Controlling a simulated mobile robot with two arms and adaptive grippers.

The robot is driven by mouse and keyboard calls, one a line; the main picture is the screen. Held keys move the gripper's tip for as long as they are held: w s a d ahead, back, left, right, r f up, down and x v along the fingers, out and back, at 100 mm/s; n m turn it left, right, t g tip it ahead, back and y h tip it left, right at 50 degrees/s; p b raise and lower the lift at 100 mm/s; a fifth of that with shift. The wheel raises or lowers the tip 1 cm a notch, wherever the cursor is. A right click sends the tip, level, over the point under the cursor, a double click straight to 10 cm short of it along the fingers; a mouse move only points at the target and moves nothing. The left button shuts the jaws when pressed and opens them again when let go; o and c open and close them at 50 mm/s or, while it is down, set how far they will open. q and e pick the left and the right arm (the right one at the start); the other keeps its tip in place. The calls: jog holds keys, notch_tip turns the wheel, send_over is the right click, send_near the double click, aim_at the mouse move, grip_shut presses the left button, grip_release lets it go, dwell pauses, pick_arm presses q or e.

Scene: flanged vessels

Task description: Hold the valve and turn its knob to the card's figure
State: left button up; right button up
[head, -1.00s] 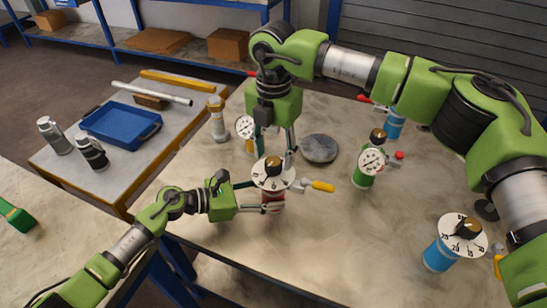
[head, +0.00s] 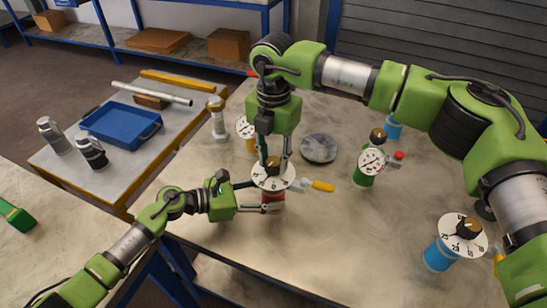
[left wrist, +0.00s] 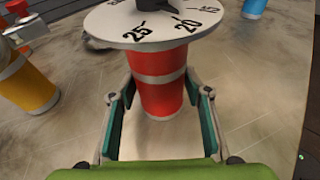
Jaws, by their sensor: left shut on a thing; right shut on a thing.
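The valve has a red body (left wrist: 162,85), a round white dial (head: 272,180) with black figures, and a dark knob (head: 273,163) on top. The figures 25 and 20 read on the dial's near side in the left wrist view. I cannot make out a card.
A green gauge vessel (head: 364,172) stands to the right, a blue dial vessel (head: 438,257) at the front right, and a yellow gauge vessel (head: 250,144) behind. A grey disc (head: 319,148) lies behind the valve. A blue tray (head: 120,127) is on the left table.

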aim_at(273, 161)
jog(key=n, duration=0.3)
jog(key=shift+n, duration=2.2)
jog(key=o, duration=1.1)
notch_tip(273, 161, up, 12)
